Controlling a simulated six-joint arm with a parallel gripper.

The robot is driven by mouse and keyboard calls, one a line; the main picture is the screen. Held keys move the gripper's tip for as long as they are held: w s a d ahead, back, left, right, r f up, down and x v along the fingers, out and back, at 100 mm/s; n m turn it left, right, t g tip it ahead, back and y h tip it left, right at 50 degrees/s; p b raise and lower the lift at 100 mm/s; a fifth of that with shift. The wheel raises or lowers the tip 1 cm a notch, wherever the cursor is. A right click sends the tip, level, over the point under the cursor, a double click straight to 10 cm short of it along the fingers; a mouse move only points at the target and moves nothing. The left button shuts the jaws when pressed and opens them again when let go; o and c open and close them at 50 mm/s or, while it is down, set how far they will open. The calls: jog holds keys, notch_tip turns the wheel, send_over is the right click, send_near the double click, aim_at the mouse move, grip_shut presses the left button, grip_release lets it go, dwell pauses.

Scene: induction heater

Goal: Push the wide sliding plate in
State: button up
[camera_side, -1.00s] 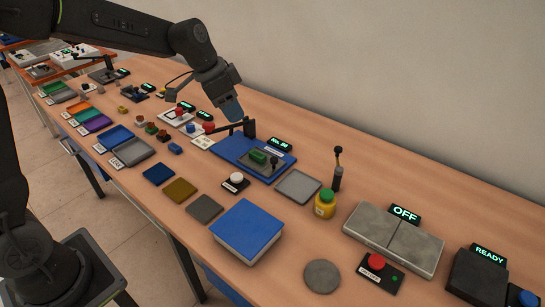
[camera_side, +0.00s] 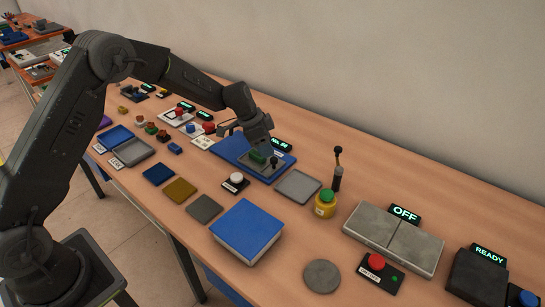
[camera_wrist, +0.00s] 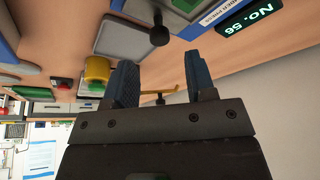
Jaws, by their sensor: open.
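A wide blue plate (camera_side: 232,148) lies flat on the table; I cannot tell for sure that it is the sliding plate. On it is a grey plate (camera_side: 249,165) with a green block (camera_side: 257,156) and a black knob (camera_side: 274,162). My gripper (camera_side: 263,141) is low at the back of this station, and in the side view its fingertips are hard to make out. In the wrist view my gripper (camera_wrist: 160,62) is open, with nothing between its fingers. The knob (camera_wrist: 158,35) and the grey plate's edge (camera_wrist: 145,12) show just beyond the fingertips.
A lit "No. 56" sign (camera_side: 281,144) stands behind the station. A light grey plate (camera_side: 297,186), a yellow jar with a green top (camera_side: 325,204) and an upright black lever (camera_side: 337,175) are to the right. A white button (camera_side: 236,179) is in front.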

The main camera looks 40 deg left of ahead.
aim_at(273, 158)
jog(key=shift+x, duration=2.7)
jog(key=shift+c, duration=0.4)
grip_shut()
jog(key=shift+a, duration=0.1)
